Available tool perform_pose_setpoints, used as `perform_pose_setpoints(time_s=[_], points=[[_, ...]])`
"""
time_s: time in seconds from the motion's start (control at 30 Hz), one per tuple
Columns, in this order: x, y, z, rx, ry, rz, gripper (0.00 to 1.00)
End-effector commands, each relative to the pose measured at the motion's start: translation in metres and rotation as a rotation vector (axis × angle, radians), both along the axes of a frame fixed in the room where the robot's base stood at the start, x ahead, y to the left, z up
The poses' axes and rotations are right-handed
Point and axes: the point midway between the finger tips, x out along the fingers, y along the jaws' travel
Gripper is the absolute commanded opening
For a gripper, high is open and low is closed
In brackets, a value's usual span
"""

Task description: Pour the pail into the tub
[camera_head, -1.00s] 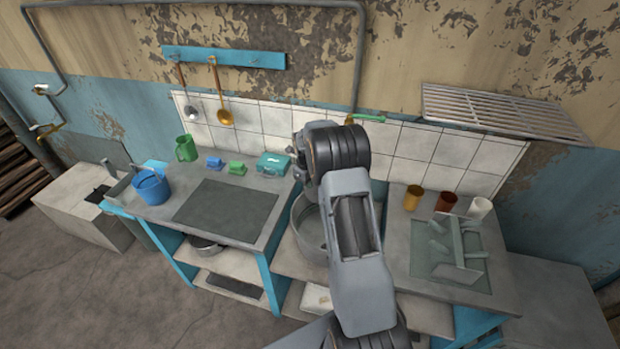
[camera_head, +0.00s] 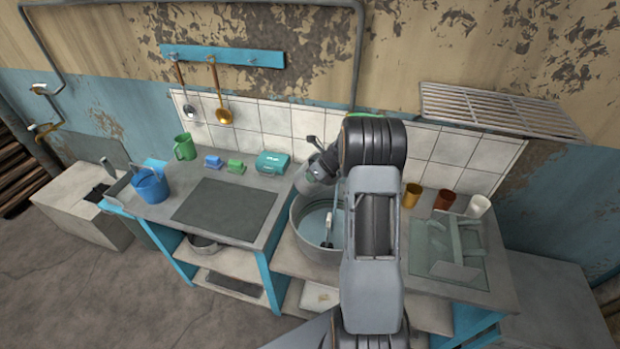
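A blue pail (camera_head: 151,187) stands upright at the left end of the counter, beside the sink. A round grey metal tub (camera_head: 301,232) stands in the middle, in the gap between the two worktops. Its inside looks pale blue. My arm crosses in front of the tub and hides its right side. The wrist end of my arm hangs over the tub's back left rim, well to the right of the pail. A small pale and dark piece shows inside the tub; I cannot tell whether it belongs to my gripper. My gripper's fingertips are not clearly visible.
A green mug (camera_head: 185,147), small blue and green blocks and a teal box (camera_head: 272,163) stand along the back of the left counter. Several cups and a glass rack (camera_head: 446,250) are on the right counter. The dark mat (camera_head: 225,208) is clear.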

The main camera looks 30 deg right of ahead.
Motion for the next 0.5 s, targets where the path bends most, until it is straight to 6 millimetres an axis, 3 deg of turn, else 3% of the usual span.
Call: perform_pose_setpoints(time_s=[0.5], points=[[-0.0080, -0.0094, -0.0016, 0.159, -0.158, 0.000, 0.00]])
